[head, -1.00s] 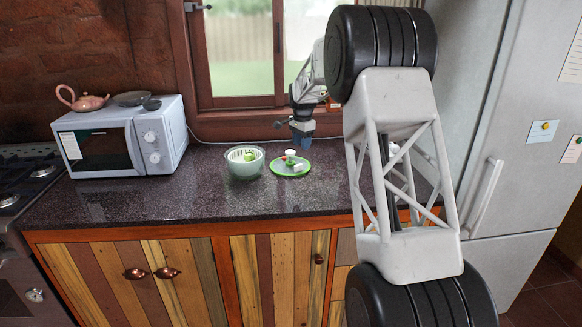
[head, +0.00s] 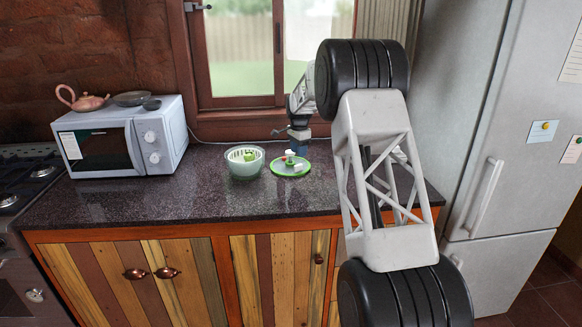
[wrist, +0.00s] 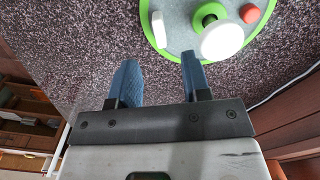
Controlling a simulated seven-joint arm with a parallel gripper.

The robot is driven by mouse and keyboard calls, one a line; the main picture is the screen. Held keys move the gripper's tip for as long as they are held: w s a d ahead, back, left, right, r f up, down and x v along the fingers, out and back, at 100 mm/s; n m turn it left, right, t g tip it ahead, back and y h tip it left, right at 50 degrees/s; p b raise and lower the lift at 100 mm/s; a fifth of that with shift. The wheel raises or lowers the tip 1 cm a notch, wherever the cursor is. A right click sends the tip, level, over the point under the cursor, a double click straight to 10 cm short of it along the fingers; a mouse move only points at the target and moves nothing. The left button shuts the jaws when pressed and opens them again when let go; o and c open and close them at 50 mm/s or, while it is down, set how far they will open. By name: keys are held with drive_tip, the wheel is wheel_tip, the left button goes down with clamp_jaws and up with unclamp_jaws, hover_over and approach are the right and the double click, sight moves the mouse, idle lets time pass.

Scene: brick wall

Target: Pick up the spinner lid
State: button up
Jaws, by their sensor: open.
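The spinner lid (head: 283,171) is a round grey disc with a bright green rim, lying flat on the dark counter to the right of the spinner bowl. In the wrist view the lid (wrist: 182,32) shows at the top, with a white round knob (wrist: 222,40), a red piece and a white piece on it. My gripper (head: 298,144) is just above and behind the lid. In the wrist view my gripper (wrist: 158,78) has its two blue fingers apart with only counter between them. The fingertips are close to the lid's rim; I cannot tell whether they touch.
The spinner bowl (head: 245,169) with green contents stands left of the lid. A microwave (head: 122,140) with a teapot (head: 80,99) on top is at the left. The window is behind, and a fridge (head: 500,130) stands at the right. The front counter is clear.

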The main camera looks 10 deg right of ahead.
sight(299, 165)
drive_tip(key=shift+f, duration=0.75)
drive_tip(key=shift+f, duration=0.1)
drive_tip(key=shift+d+f, duration=0.1)
drive_tip(key=shift+f, duration=2.45)
clamp_jaws()
